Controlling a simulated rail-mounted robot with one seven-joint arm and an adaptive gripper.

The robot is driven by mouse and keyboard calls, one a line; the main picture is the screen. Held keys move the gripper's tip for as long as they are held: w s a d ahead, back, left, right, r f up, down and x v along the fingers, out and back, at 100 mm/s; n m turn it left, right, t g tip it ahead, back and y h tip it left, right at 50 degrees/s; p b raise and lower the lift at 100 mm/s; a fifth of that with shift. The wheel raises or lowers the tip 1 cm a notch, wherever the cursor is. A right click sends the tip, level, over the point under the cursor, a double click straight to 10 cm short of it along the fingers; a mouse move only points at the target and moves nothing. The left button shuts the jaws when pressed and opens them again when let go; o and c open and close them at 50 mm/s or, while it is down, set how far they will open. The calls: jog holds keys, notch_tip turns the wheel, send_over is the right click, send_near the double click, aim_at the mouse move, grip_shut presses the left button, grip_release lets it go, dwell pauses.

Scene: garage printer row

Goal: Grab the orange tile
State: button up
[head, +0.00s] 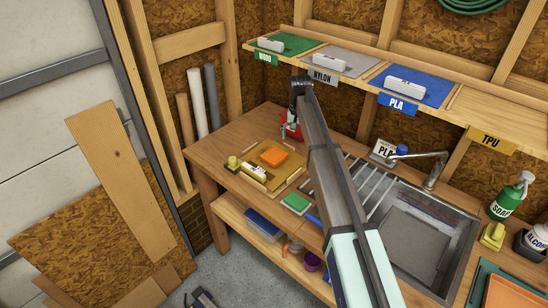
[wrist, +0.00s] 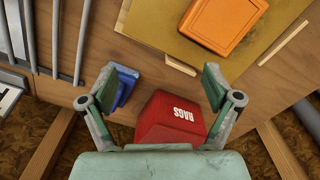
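The orange tile (head: 273,156) lies flat on a tan board (head: 246,177) on the wooden workbench, left of my arm. In the wrist view, the orange tile (wrist: 222,22) shows at the top right on the board (wrist: 160,25). My gripper (wrist: 158,82) is open and empty, its fingers spread wide at either side of the picture's middle. The tile is beyond the right fingertip, apart from it. A red box marked RAGS (wrist: 175,118) shows between the fingers. In the head view my arm hides much of the gripper.
A blue object (wrist: 126,84) is beside the left finger. The red box (head: 291,130) stands near the bench's back. A yellow-topped object (head: 233,162) and thin wooden strips lie around the board. A green tile (head: 296,202), drying rack and sink (head: 415,240) are to the right.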

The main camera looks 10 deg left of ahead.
jog(key=shift+f, duration=0.1)
jog(key=shift+f+b, duration=0.15)
jog(key=shift+b, duration=0.95)
jog(key=s+a+r+n+t+y+b, duration=0.2)
jog(key=s+r+n+t+y+b, duration=0.1)
jog(key=s+r+n+b, duration=0.6)
jog(key=n+p, duration=0.3)
jog(key=p, duration=0.2)
send_near(274, 155)
jog(key=shift+y, duration=0.3)
jog(key=x, duration=0.9)
jog(key=shift+w+d, duration=0.1)
jog(key=shift+d, duration=0.15)
jog(key=shift+b, duration=0.3)
jog(key=c, duration=0.9)
